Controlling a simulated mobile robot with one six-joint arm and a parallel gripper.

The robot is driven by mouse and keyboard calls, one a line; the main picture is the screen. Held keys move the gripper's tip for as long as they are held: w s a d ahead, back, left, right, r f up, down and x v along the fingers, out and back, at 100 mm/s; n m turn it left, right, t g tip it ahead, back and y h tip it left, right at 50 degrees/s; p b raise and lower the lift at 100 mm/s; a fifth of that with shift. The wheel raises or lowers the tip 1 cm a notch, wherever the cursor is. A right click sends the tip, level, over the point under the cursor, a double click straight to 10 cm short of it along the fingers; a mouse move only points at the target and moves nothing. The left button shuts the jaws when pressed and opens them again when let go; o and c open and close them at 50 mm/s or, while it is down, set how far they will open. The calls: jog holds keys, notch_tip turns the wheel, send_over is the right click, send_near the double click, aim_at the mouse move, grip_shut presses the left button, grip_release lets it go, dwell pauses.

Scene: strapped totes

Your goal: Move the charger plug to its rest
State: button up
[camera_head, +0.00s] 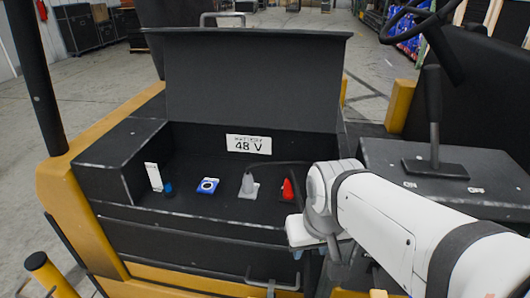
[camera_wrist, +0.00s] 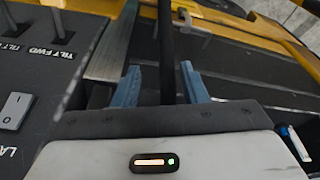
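In the head view, a grey upright plug-like piece (camera_head: 248,185) stands on a pale plate in the open battery compartment (camera_head: 210,212). A dark cable runs near it toward the right. A red piece (camera_head: 288,188) stands to its right. Which of these is the charger plug, and which spot is its rest, I cannot tell for sure. My gripper is low at the compartment's front right, partly hidden by my arm in the head view. In the wrist view, my gripper (camera_wrist: 160,86) has its blue fingers apart. A dark upright bar (camera_wrist: 167,45) shows between them, with gaps on both sides.
A blue square piece with a ring (camera_head: 208,186), a blue knob (camera_head: 168,187) and a white block (camera_head: 153,176) sit left in the compartment. The raised lid (camera_head: 245,80) stands behind. A control panel (camera_wrist: 30,85) with levers and a switch lies left in the wrist view.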

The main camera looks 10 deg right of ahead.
jog(key=shift+o, duration=0.8)
jog(key=shift+w+r, duration=0.3)
jog(key=shift+m+g, duration=0.6)
jog(key=shift+m, duration=0.2)
jog(key=w+r+p, duration=0.2)
jog(key=w, duration=0.1)
jog(key=w+r+p, duration=0.1)
jog(key=w+p, duration=0.1)
jog(key=w, duration=0.1)
jog(key=w+r+p, duration=0.2)
jog(key=w, duration=0.1)
jog(key=shift+w+d+r, duration=0.1)
jog(key=shift+d+r, duration=0.2)
jog(key=shift+r, duration=0.05)
jog(key=m+g+p, duration=0.1)
jog(key=m+p, duration=0.1)
jog(key=p, duration=0.3)
send_over(290, 178)
jog(key=shift+r, duration=0.25)
jog(key=shift+w+f, duration=0.15)
jog(key=shift+w, duration=0.15)
notch_tip(290, 178, down, 9)
jog(key=b, duration=0.6)
jog(key=shift+c, duration=0.2)
